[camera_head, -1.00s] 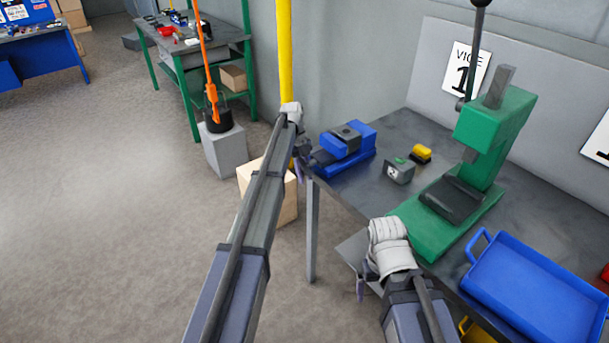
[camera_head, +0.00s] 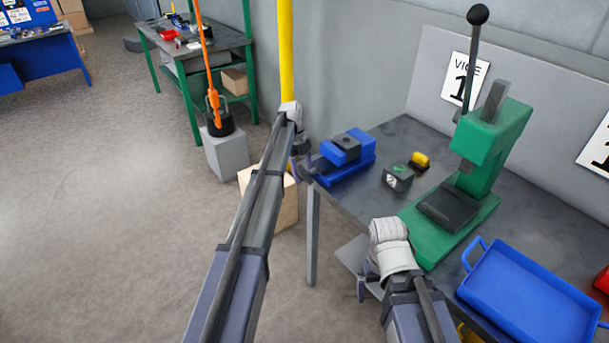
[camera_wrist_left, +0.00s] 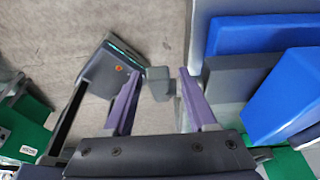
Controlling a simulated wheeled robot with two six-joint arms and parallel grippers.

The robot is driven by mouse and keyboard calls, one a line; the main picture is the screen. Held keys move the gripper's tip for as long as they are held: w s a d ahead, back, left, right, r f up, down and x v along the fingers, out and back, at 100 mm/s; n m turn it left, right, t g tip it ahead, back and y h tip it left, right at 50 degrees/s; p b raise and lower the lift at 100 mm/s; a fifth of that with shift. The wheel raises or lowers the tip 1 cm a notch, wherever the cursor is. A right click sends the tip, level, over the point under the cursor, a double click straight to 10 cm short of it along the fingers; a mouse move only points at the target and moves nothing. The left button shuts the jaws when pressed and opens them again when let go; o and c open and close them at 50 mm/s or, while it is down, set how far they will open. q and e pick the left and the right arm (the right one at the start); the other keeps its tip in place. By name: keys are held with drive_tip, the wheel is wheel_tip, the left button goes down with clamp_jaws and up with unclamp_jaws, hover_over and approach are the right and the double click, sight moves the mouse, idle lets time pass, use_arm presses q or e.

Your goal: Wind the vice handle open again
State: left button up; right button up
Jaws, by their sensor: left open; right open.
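The blue vice (camera_head: 358,163) sits at the left end of the grey bench; it also shows in the left wrist view (camera_wrist_left: 262,35). My left gripper (camera_head: 303,168) is just left of the vice, beyond the bench edge. In the left wrist view its two purple fingers (camera_wrist_left: 160,85) stand apart. A small grey block (camera_wrist_left: 158,82) lies between the fingertips in the picture. It may be part of the vice handle; I cannot tell whether the fingers touch it. My right gripper (camera_head: 365,285) is low by the bench's front edge, partly hidden by its wrist.
On the bench (camera_head: 385,130) are a small grey box (camera_head: 397,179), a yellow object (camera_head: 420,160), a green press (camera_head: 490,150) with a tall lever, and a blue tray (camera_head: 530,290). A yellow post (camera_head: 286,55) and a cardboard box (camera_head: 285,205) stand behind my left arm.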

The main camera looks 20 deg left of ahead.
sight(303, 170)
use_arm(q)
drive_tip(key=p+v, duration=0.3)
drive_tip(key=v, duration=0.1)
drive_tip(key=shift+r, duration=0.15)
